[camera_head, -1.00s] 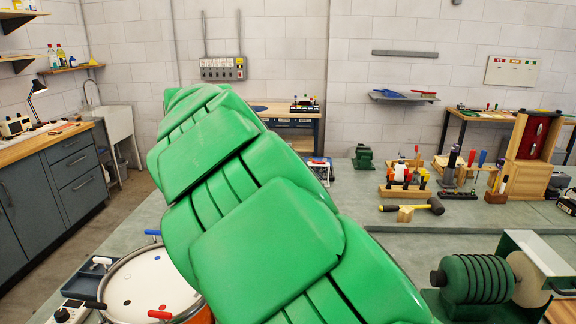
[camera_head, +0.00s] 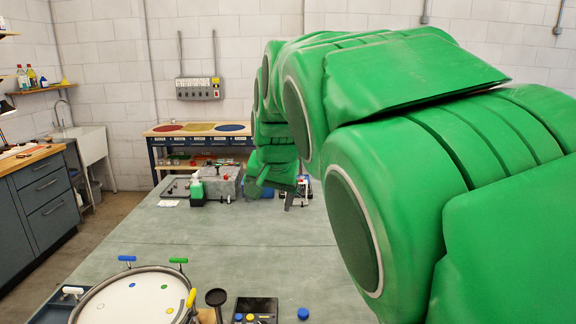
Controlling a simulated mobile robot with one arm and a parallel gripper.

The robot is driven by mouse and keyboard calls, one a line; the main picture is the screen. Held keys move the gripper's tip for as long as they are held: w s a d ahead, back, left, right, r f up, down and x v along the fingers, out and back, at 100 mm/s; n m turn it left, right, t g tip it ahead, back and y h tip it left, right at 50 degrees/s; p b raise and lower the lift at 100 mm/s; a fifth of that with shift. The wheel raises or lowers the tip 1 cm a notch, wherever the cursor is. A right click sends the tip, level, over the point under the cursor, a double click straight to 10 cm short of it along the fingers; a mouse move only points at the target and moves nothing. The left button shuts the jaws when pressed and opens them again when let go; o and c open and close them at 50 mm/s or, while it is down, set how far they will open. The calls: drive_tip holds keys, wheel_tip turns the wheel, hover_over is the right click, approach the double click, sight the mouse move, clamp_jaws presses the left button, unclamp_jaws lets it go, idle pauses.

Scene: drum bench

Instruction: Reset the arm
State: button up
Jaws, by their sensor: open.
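My green arm fills the right half of the view and reaches toward the far end of the grey-green bench (camera_head: 200,245). My gripper (camera_head: 270,194) is at the far end of the arm, low over the bench's back part, with its jaws apart and nothing visible between them. It is small in the picture, and its exact height above the bench cannot be told. A grey block-like device (camera_head: 226,184) stands just left of it. The arm hides the right side of the bench.
A round white-topped drum (camera_head: 135,300) with coloured handles stands at the front left, beside a black box with coloured knobs (camera_head: 256,308) and a blue cap (camera_head: 303,313). A small green-and-white item (camera_head: 197,190) is farther back. The bench middle is clear.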

drive_tip(key=s+d+f+g, duration=0.2)
drive_tip(key=s+d+f, duration=0.4)
drive_tip(key=s, duration=0.6)
drive_tip(key=s+d+f+n+g+h, duration=0.1)
drive_tip(key=s+d+f, duration=0.5)
drive_tip(key=s, duration=0.6)
drive_tip(key=s+d+f+g, duration=0.3)
drive_tip(key=s+d+f, duration=0.3)
drive_tip(key=s, duration=0.7)
drive_tip(key=shift+d+n+g+h, duration=0.3)
drive_tip(key=shift+d+n+g, duration=0.1)
drive_tip(key=shift+d, duration=0.15)
drive_tip(key=shift+c, duration=0.3)
